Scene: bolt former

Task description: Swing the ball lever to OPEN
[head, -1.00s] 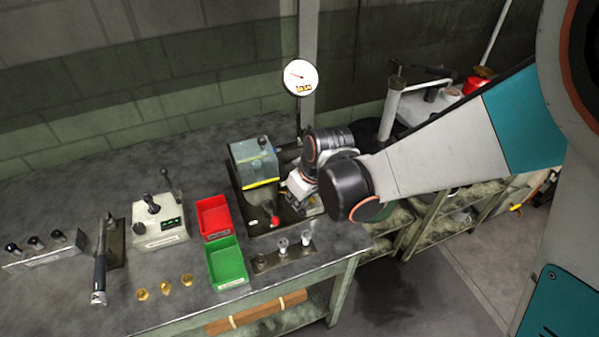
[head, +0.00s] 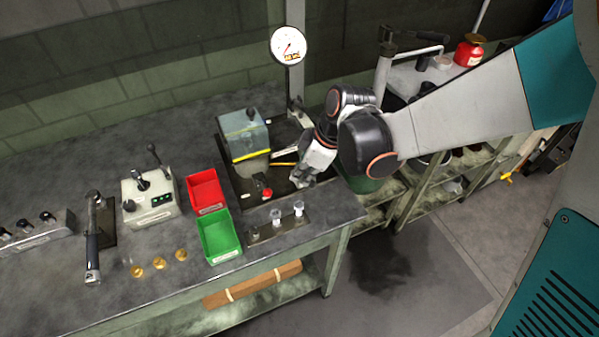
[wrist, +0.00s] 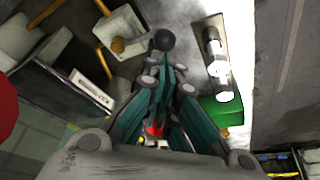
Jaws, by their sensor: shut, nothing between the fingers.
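A short lever with a red end (head: 265,190) stands at the front of the forming machine (head: 247,140). A second lever with a black ball (head: 152,148) rises from the control box at left; I cannot tell which is the task's lever. My gripper (head: 298,183) is just right of the red-ended lever, low over the machine's base plate, and apart from it as far as I can see. In the wrist view my closed fingers (wrist: 162,78) hold nothing. A dark ball (wrist: 165,40) shows just beyond their tips, and a red patch shows between the finger links. Any OPEN marking is unreadable.
A red bin (head: 206,191) and a green bin (head: 219,236) stand left of the machine. A strip with small white-topped pieces (head: 277,224) lies at the bench's front edge. A gauge (head: 289,45) stands behind. Shelving is at right.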

